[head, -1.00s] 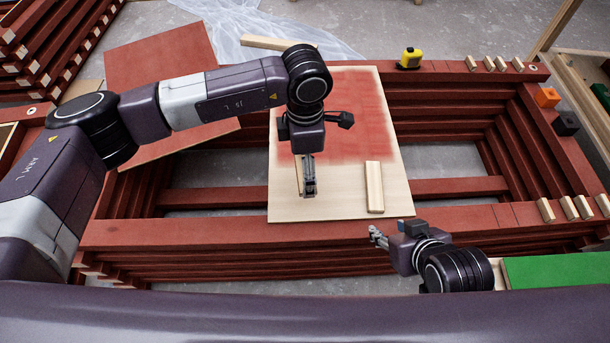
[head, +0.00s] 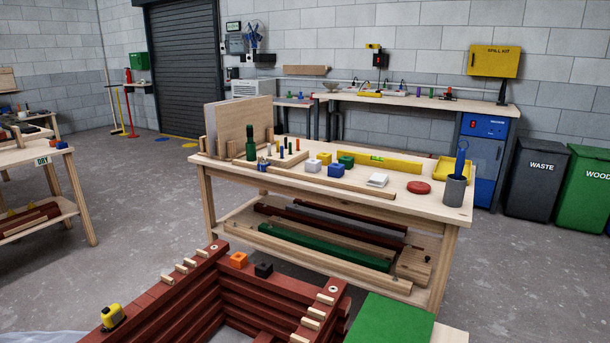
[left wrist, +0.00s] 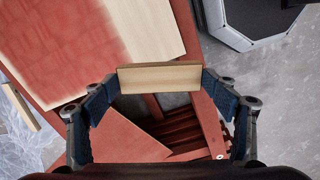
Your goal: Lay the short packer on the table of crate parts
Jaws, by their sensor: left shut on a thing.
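The short packer (left wrist: 160,77), a pale wooden block, is held crosswise between the blue-padded fingers of my left gripper (left wrist: 160,82) in the left wrist view. Below it are the part-red board (left wrist: 150,22) and red battens. A wooden table (head: 400,203) stands mid-picture in the head view, with upright panels, coloured blocks and pegs on it; I take it as the table of crate parts. My right gripper is out of view, and neither arm shows in the head view.
Several pale strips lie on the red batten stack (head: 225,290), near a yellow tape measure (head: 112,316). A yellow level (head: 380,161), a red disc (head: 419,187) and a grey cup (head: 454,190) occupy the table's right half. Another table (head: 20,158) marked DRY stands left.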

